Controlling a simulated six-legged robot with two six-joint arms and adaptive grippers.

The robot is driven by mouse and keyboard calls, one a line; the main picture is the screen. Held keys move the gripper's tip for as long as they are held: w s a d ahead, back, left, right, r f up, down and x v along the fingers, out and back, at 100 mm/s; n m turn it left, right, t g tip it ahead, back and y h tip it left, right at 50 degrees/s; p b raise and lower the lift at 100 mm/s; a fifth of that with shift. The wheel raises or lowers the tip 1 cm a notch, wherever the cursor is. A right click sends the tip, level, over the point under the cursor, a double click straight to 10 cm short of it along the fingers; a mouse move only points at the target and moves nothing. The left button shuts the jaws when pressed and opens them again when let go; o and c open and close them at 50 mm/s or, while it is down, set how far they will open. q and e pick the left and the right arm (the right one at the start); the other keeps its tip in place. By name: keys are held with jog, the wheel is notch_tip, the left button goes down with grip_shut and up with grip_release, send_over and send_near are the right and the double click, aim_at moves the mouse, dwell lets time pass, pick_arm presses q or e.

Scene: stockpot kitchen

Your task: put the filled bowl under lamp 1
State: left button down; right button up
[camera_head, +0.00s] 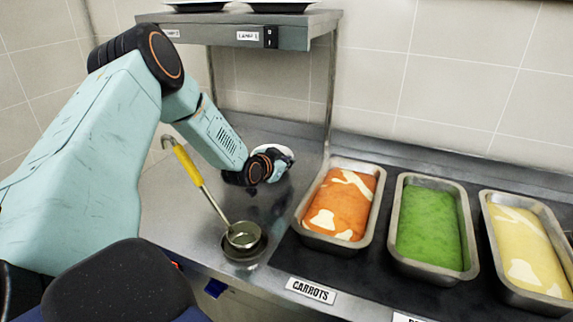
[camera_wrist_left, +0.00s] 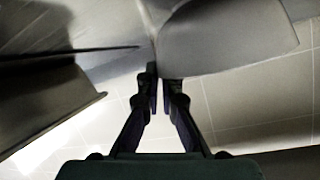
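The bowl (camera_head: 284,152) is a pale round shape at the far end of my left arm, mostly hidden behind the wrist. It is under or near the front of the steel shelf; I cannot tell its height above the counter. In the left wrist view the bowl (camera_wrist_left: 228,38) is a large grey curved surface. My left gripper (camera_wrist_left: 160,82) has its fingers close together on the bowl's edge, apparently pinching its wall. The bowl's contents are hidden. One lamp label (camera_head: 248,36) is on the shelf front beside a black switch. My right gripper is not in view.
A yellow-handled ladle (camera_head: 188,165) stands in a small round holder (camera_head: 243,252). Trays of orange (camera_head: 340,205), green (camera_head: 428,228) and yellow (camera_head: 525,250) food stand at right. The shelf (camera_head: 305,40) has a post near the orange tray. A tiled wall is behind.

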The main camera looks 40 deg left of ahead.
pick_arm(q)
jog(key=c, duration=1.9)
grip_release()
jog(key=shift+d+r, duration=0.1)
jog(key=shift+d, duration=0.2)
jog(key=o, duration=0.3)
jog(key=shift+s+r, duration=0.15)
jog(key=shift+s, duration=0.1)
jog(key=shift+o, duration=0.4)
jog(key=shift+a, duration=0.1)
jog(key=shift+w+a+f, duration=0.1)
jog(key=shift+w+f, duration=0.05)
jog(key=shift+f, duration=0.1)
jog(key=shift+s+d+r, duration=0.2)
jog(key=shift+s+r, duration=0.05)
jog(key=p+v, duration=0.7)
jog(key=v, duration=0.4)
jog(key=shift+s+r+p, duration=0.15)
jog(key=shift+s+p, duration=0.1)
jog(key=shift+p, duration=0.1)
